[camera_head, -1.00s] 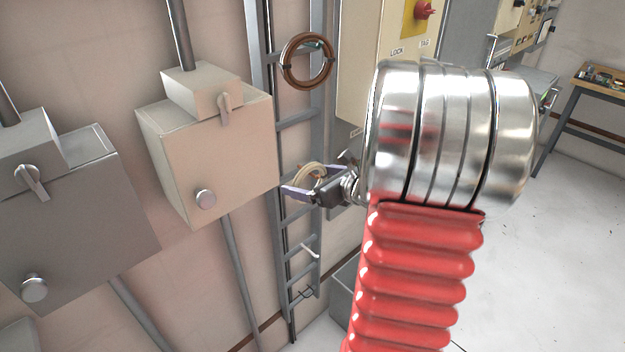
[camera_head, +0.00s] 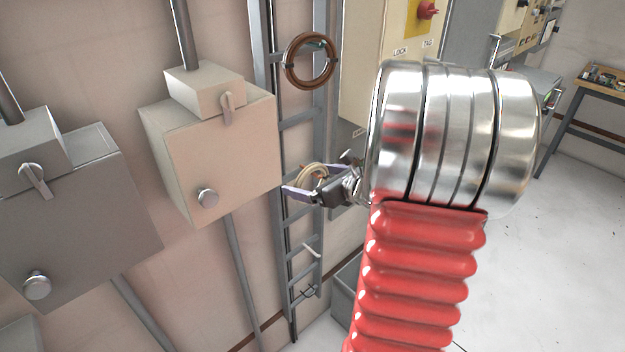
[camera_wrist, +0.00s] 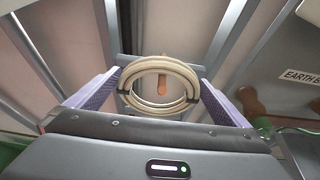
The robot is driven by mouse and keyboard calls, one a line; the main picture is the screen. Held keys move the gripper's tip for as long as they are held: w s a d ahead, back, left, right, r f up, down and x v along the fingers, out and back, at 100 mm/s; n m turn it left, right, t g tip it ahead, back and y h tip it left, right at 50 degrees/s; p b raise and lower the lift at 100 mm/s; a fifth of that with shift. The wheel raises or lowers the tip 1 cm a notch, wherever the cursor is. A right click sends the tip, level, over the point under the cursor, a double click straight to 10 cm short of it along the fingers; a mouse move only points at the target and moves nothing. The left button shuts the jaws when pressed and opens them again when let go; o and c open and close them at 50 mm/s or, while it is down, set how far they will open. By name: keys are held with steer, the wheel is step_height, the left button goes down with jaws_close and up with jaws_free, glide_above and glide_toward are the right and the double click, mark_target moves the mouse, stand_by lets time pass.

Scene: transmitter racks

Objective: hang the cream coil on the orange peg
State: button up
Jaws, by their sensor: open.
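The cream coil (camera_wrist: 191,112) is in the middle of the wrist view, upright between my finger pads, with dark ties at its sides. The orange peg (camera_wrist: 162,88) shows inside the ring and also just above the coil's top strand, which crosses in front of its middle. Whether the coil's weight rests on the peg is hard to tell. My gripper (camera_wrist: 157,76) is open, one purple finger on each side of the coil with narrow gaps. In the head view the coil (camera_head: 318,171) shows small between the fingers of my gripper (camera_head: 312,176), against the ladder-like rack.
A brown coil (camera_head: 288,62) hangs higher on the grey rack (camera_head: 297,121). A white peg (camera_head: 312,249) is lower on it. A beige switch box (camera_head: 209,150) is to the left, and a lockout cabinet (camera_head: 372,70) to the right. Open floor lies at the right.

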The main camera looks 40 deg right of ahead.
steer(key=shift+s, duration=0.1)
steer(key=v, duration=1.3)
steer(key=shift+s+r, duration=0.15)
steer(key=shift+s, duration=0.1)
